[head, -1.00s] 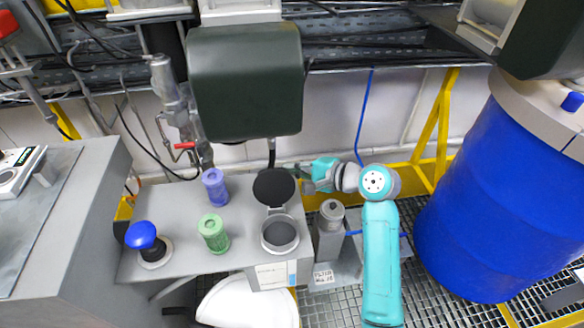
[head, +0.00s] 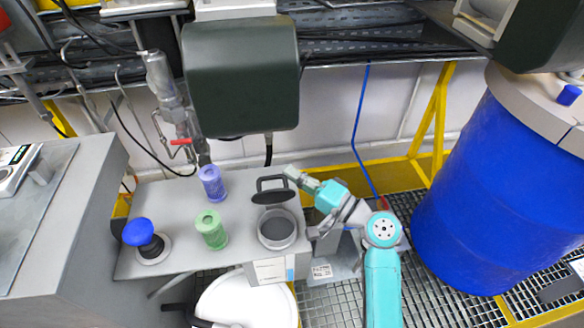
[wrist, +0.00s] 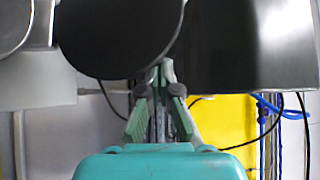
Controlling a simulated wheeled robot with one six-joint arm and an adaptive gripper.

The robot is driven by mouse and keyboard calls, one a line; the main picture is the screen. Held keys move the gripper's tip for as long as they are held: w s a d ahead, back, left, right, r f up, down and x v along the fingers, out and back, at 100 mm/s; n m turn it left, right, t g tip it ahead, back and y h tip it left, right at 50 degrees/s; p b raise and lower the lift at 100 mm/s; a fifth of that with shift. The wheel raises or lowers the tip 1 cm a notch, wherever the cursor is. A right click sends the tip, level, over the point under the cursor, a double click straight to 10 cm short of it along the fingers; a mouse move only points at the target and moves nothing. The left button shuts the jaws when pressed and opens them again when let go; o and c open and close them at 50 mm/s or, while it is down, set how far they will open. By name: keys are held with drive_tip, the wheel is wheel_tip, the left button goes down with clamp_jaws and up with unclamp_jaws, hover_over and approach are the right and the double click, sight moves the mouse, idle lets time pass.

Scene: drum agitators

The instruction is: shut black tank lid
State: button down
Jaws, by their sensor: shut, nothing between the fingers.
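The black lid (head: 273,197) stands raised at the back edge of the round grey tank (head: 278,241), tilted and seen as a narrow oval, with its handle upward. The tank's mouth is uncovered and dark inside. My gripper (head: 291,173) is shut and empty, just right of the lid's handle at the back. In the wrist view, a large dark disc, which looks like the lid (wrist: 120,35), fills the upper middle in front of my closed fingertips (wrist: 161,70). I cannot tell whether they touch.
A green cylinder (head: 211,230), a violet cylinder (head: 212,183) and a blue knob (head: 141,233) stand left of the tank. A dark green box (head: 241,75) hangs above. A big blue drum (head: 485,195) stands at right.

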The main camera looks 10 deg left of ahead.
sight(288, 188)
drive_tip(key=s+n+y, duration=0.2)
drive_tip(key=shift+s+d+f+n, duration=0.15)
drive_tip(key=shift+d+f+n, duration=0.05)
drive_tip(key=shift+d+n, duration=0.1)
drive_tip(key=n+y, duration=0.1)
drive_tip(key=s+n+y, duration=0.1)
drive_tip(key=s+f+n+g+y, duration=0.1)
drive_tip(key=shift+s+d+n, duration=0.2)
drive_tip(key=shift+d+n, duration=0.15)
drive_tip(key=shift+n, duration=0.05)
drive_tip(key=shift+s+d+f, duration=0.15)
drive_tip(key=shift+s+f, duration=0.2)
drive_tip(key=shift+s, duration=0.15)
drive_tip(key=shift+s+d+f, duration=0.15)
drive_tip(key=shift+s+f, duration=0.2)
drive_tip(key=shift+s, duration=0.15)
drive_tip(key=n, duration=0.1)
drive_tip(key=f+n+g+y, duration=0.1)
drive_tip(key=shift+s+d+n, duration=0.1)
drive_tip(key=shift+s+n, duration=0.2)
drive_tip(key=shift+s, duration=0.1)
drive_tip(key=shift+s+d+f, duration=0.1)
drive_tip(key=shift+s+f, duration=0.15)
drive_tip(key=shift+f, duration=0.2)
drive_tip(key=shift+s+d+f, duration=0.1)
drive_tip(key=shift+s+f, duration=0.15)
drive_tip(key=shift+f, duration=0.2)
